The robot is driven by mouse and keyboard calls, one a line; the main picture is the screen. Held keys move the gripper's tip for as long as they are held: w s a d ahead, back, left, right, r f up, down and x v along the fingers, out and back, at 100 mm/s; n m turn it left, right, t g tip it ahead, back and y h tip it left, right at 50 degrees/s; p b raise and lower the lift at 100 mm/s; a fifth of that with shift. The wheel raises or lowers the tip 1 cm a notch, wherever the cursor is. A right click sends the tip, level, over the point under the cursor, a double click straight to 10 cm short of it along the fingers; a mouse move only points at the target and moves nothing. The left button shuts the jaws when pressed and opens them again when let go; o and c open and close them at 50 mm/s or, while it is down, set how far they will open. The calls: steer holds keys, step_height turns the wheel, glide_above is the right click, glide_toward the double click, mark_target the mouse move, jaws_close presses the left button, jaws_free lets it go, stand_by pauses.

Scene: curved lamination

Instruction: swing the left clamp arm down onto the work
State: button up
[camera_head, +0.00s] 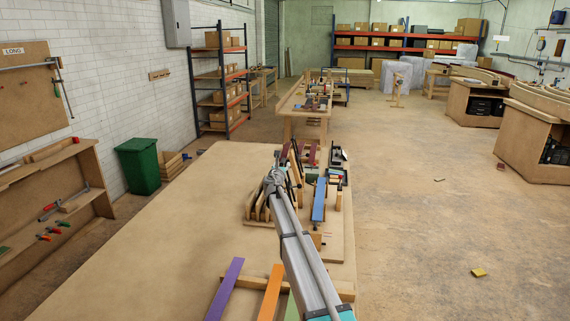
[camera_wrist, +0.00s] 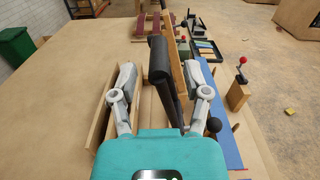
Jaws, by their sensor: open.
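In the wrist view my gripper (camera_wrist: 162,75) is open, with one grey finger on each side of a thick black upright bar (camera_wrist: 158,62), which looks like the raised left clamp arm. The fingers appear apart from it; contact cannot be told. A wooden upright (camera_wrist: 171,45) stands just behind the bar. The blue strip of work (camera_wrist: 218,110) lies to the right of the fingers, and it also shows in the head view (camera_head: 319,200). In the head view my gripper (camera_head: 273,181) is small and partly hides the clamp area.
A red-knobbed clamp on a wooden block (camera_wrist: 238,95) stands right of the blue strip. Wooden ribs (camera_head: 258,208) stand left of my gripper. Purple (camera_head: 225,290) and orange (camera_head: 270,294) strips lie at the table's front. The table's left side (camera_head: 165,220) is clear.

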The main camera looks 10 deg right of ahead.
steer(key=shift+x, duration=1.7)
